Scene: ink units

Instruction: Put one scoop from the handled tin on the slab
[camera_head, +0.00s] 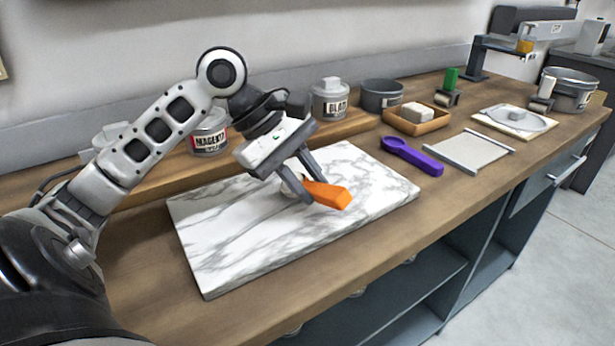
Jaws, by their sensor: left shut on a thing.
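The white marble slab (230,235) with grey veins lies on the wooden bench. My left gripper (305,188) is over the slab's right half, pointing down, shut on an orange-handled tool (330,194). The tool's working end is mostly hidden by the fingers; a pale rounded patch shows beside them, and I cannot tell what it is. I cannot tell whether the tool touches the slab. A tin labelled magenta (208,138) stands behind the slab, partly hidden by my arm. A tin labelled black (330,100) has a block-like knob on top. I cannot tell which is the handled tin. My right gripper is out of view.
A dark round pan (381,95), a wooden tray (415,122) with a pale block, a purple tool (412,156) and a grey plate (468,151) lie right of the slab. A metal pot (572,92) stands far right. The bench's front strip is clear.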

